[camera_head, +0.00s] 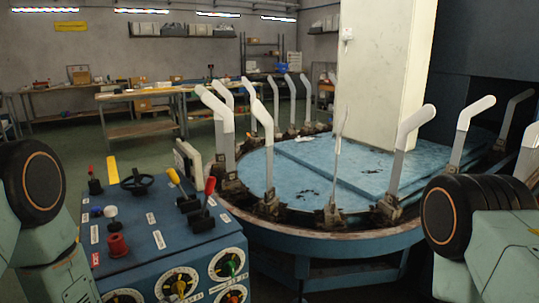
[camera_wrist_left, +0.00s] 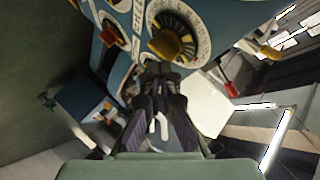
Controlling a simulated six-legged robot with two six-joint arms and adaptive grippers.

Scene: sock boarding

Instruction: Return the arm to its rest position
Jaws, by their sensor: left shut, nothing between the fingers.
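My left gripper (camera_wrist_left: 160,78) shows in the left wrist view, with its dark fingers together and nothing visible between them. It points toward the front of the blue control console, whose dials and yellow knob (camera_wrist_left: 165,43) show just past the fingertips. I cannot tell whether the fingertips touch the console. In the head view, only links of my left arm show at the left edge, and the left gripper is out of sight. Links of my right arm show at the lower right. The right gripper is in neither view.
The blue control console (camera_head: 160,240) carries levers, a handwheel (camera_head: 139,182), buttons and dials. Behind it stands a round blue carousel (camera_head: 290,170) with several upright white-topped foot forms (camera_head: 413,125) around its rim. A pale column (camera_head: 380,70) rises behind. Workbenches (camera_head: 140,98) line the back.

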